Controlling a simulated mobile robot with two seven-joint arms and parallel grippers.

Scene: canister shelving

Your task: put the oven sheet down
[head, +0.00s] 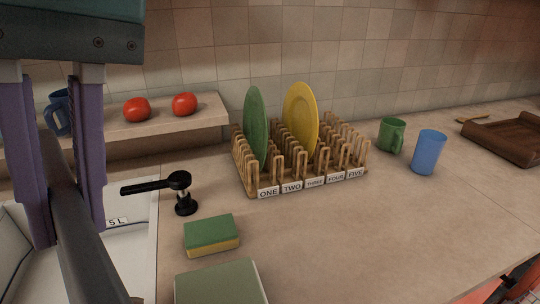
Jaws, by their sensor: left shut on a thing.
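My left gripper (68,228) hangs down at the left edge, with its two purple fingers on either side of a dark grey bar-like thing. This appears to be the oven sheet (82,262), seen nearly edge-on. It slants from between the fingers down to the bottom edge of the picture. The gripper is shut on it, and the fingers hide part of it. Its lower end runs out of view, so I cannot tell whether it touches anything below.
A wooden rack (300,160) with numbered slots holds a green plate (256,125) and a yellow plate (300,115). A black tap (180,185), sponge (211,235), green mug (391,134), blue cup (428,152) and brown tray (505,138) stand around. The front right counter is clear.

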